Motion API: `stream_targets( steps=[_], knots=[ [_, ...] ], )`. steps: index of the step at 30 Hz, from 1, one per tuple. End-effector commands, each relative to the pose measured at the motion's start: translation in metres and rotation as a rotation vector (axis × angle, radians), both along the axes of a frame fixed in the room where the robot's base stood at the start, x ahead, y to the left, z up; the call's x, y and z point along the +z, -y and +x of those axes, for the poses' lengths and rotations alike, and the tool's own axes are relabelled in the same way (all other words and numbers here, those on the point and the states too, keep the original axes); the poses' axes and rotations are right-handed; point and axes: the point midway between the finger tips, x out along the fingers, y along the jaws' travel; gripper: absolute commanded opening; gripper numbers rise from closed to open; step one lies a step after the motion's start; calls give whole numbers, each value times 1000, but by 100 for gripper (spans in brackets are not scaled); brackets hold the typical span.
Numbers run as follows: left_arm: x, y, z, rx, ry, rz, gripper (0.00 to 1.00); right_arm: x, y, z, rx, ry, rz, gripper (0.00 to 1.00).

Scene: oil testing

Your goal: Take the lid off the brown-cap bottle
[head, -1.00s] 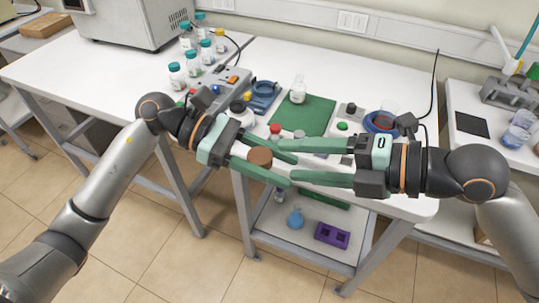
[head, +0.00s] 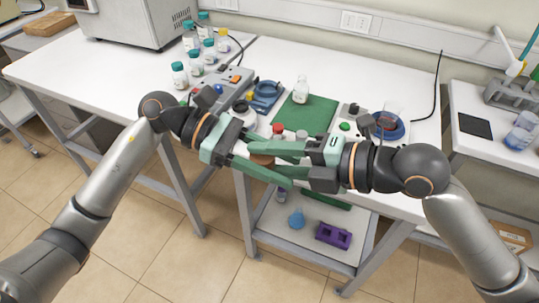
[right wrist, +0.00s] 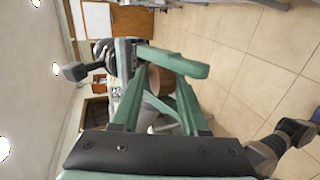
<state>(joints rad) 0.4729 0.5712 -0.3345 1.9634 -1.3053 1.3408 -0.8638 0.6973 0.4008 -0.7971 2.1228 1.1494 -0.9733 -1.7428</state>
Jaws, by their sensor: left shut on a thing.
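The brown cap (head: 262,160) of the bottle shows between the crossed gripper fingers in the head view, below the table's front edge in the picture. It also shows as a brown round shape in the right wrist view (right wrist: 159,80). My left gripper (head: 277,166), its arm coming from the left, is shut on the brown-cap bottle. The bottle's body is mostly hidden by the fingers. My right gripper (head: 255,153) comes from the right, with its fingers on either side of the cap. I cannot tell whether they touch it.
Several teal-capped bottles (head: 180,76) stand on the table behind the left arm. A blue flask (head: 297,218) and a purple rack (head: 333,236) sit on the lower shelf.

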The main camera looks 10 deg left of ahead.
Motion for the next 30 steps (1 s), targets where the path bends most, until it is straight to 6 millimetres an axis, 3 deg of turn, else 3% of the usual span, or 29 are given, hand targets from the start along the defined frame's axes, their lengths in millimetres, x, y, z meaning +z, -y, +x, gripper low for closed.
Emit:
stream_targets(
  steps=[1, 10, 13, 14, 23, 30],
  knots=[
    [0, 0, 0, -1, 0, 1, 0, 1, 0, 0, 0, 1, 2, 34],
    [-1, 0, 0, -2, -1, 2, 0, 2, 0, 0, 1, 3, 5, 0],
    [-1, 0, -1, -1, -2, 3, 0, 2, 0, 0, 1, 3, 6, 0],
    [-2, 0, -1, -1, -2, 3, 50, 2, 0, 0, 1, 3, 6, 0],
    [-1, 0, 0, -1, -1, 2, 83, 2, 0, 0, 0, 2, 4, 0],
    [0, 0, 0, 0, 0, 1, 84, 1, 0, 0, 0, 2, 3, 0]
  ],
)
